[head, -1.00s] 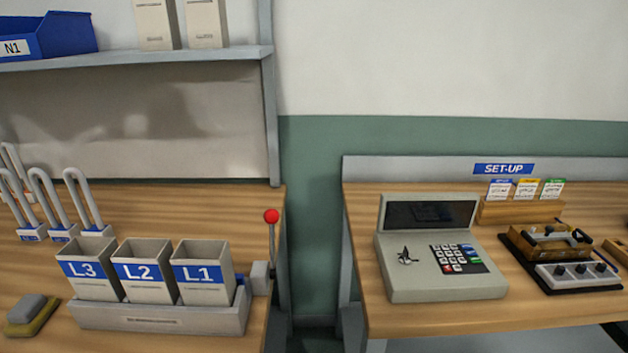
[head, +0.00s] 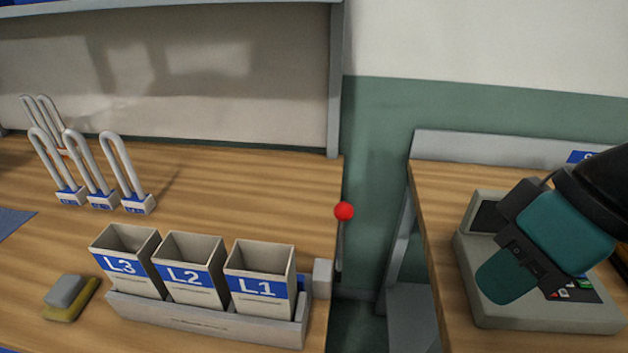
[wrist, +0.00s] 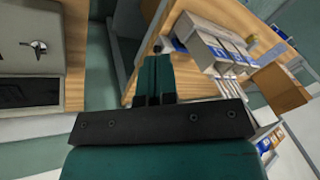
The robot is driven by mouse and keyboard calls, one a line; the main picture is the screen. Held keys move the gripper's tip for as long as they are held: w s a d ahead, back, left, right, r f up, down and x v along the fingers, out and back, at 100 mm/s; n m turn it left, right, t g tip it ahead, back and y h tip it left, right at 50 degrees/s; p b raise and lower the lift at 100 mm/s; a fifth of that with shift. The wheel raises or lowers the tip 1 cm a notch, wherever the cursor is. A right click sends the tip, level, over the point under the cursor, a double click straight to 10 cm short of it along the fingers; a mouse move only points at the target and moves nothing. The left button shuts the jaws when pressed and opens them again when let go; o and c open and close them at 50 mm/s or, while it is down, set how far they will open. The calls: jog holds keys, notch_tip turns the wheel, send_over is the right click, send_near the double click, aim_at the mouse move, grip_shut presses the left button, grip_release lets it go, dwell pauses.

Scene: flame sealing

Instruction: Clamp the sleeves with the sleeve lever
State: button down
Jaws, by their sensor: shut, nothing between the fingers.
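The three sleeves are pale open-topped boxes labelled L3 (head: 125,262), L2 (head: 190,270) and L1 (head: 260,278). They stand side by side in a grey holder (head: 200,322) on the left bench; they also show at the upper right of the wrist view. The sleeve lever has a red ball (head: 343,211) beside the holder's right end, above the gap between benches; its rod is barely seen. My gripper (head: 492,290) is teal and black, right of the lever and apart from it, over the set-up bench. Its fingers (wrist: 154,80) are shut and empty in the wrist view.
A grey keypad console (head: 540,315) lies on the right bench, partly behind my gripper. Several white looped pieces stand at the back left of the left bench. A grey and yellow block (head: 70,297) lies left of the sleeves. A gap separates the benches.

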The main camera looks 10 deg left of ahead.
jog(key=shift+d, duration=0.15)
jog(key=w+a+r+n+g+p, duration=0.1)
jog(key=w+a+r+p, duration=0.25)
jog(key=w, duration=0.35)
jog(key=w+a+r+n+g+p, duration=0.1)
jog(key=w+a+r+p, duration=0.1)
jog(key=w+r+p, duration=0.3)
jog(key=w+a+r+n+g+p, duration=0.1)
jog(key=w+a+r+p, duration=0.15)
jog(key=w+p, duration=0.4)
jog(key=w+a+f+n+g+h+p, duration=0.1)
jog(key=w+a+f+p, duration=0.15)
jog(key=w, duration=0.25)
jog(key=w+a+f+n+h+p, duration=0.1)
jog(key=w+p, duration=0.2)
jog(key=w, duration=0.2)
notch_tip(320, 180, down, 9)
jog(key=w+n+g+h+p, duration=0.1)
jog(key=w+n+p, duration=0.1)
jog(key=p, duration=0.4)
jog(key=shift+w+a, duration=0.2)
jog(key=shift+r, duration=0.1)
